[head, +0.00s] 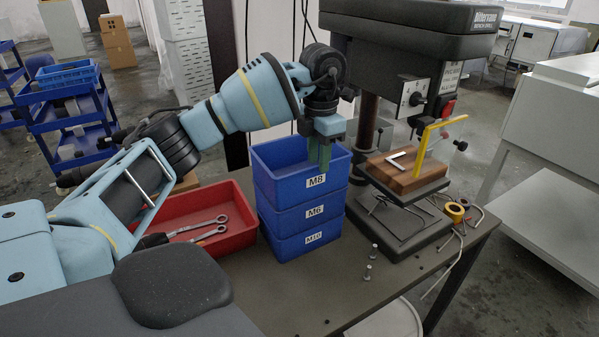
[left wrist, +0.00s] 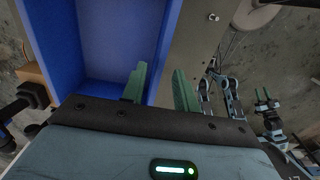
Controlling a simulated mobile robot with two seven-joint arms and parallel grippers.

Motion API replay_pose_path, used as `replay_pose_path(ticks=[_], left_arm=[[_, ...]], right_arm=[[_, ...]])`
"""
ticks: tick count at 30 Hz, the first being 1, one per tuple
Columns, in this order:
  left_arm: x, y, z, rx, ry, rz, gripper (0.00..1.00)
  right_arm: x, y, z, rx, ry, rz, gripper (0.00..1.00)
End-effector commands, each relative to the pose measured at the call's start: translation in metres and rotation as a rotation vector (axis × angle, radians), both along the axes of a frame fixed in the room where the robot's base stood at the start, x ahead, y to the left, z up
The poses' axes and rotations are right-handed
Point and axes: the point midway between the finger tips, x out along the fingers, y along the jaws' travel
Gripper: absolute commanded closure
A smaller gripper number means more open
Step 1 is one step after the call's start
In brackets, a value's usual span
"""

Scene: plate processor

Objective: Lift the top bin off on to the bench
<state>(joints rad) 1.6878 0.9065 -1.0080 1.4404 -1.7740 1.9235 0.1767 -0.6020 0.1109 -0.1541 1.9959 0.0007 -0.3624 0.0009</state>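Three blue bins stand stacked on the bench (head: 290,315). The top bin (head: 285,186) is labelled M8, the middle bin (head: 290,218) M6 and the bottom bin (head: 300,243) M10. My left gripper (head: 319,160) points down at the top bin's front rim. In the left wrist view its green fingers (left wrist: 160,85) are apart, one on the inner side of the bin wall (left wrist: 168,45) and one on the outer side. The top bin looks empty in the part that shows. My right gripper (left wrist: 264,95) is small in the left wrist view, its fingers apart and empty.
A red tray (head: 235,233) with metal tools is left of the stack. A drill press (head: 420,75) with a wooden block (head: 405,178) stands to the right. The front bench area is mostly clear.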

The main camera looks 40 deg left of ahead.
Motion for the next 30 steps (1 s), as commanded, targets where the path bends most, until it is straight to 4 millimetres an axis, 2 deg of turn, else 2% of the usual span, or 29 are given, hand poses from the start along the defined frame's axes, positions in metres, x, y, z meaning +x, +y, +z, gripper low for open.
replay_pose_path(ticks=[3, 11, 21, 29, 30], left_arm=[[-0.001, 0.001, -0.013, 0.001, 0.003, 0.0, 0.7], [-0.002, 0.002, -0.024, 0.001, 0.002, 0.0, 0.7], [-0.004, 0.004, -0.065, -0.001, 0.001, -0.001, 0.7], [-0.004, 0.004, -0.068, -0.001, -0.001, -0.001, 0.7], [-0.004, 0.004, -0.068, -0.001, -0.001, -0.001, 0.73]], right_arm=[[0.0, 0.0, 0.0, 0.0, 0.001, 0.0, 0.64], [0.001, 0.0, 0.002, -0.001, -0.002, 0.0, 0.64], [0.004, 0.0, 0.006, 0.0, -0.011, -0.001, 0.64], [0.003, 0.0, 0.005, 0.0, -0.009, 0.0, 0.64], [0.003, 0.0, 0.005, -0.001, -0.008, -0.001, 0.64]])
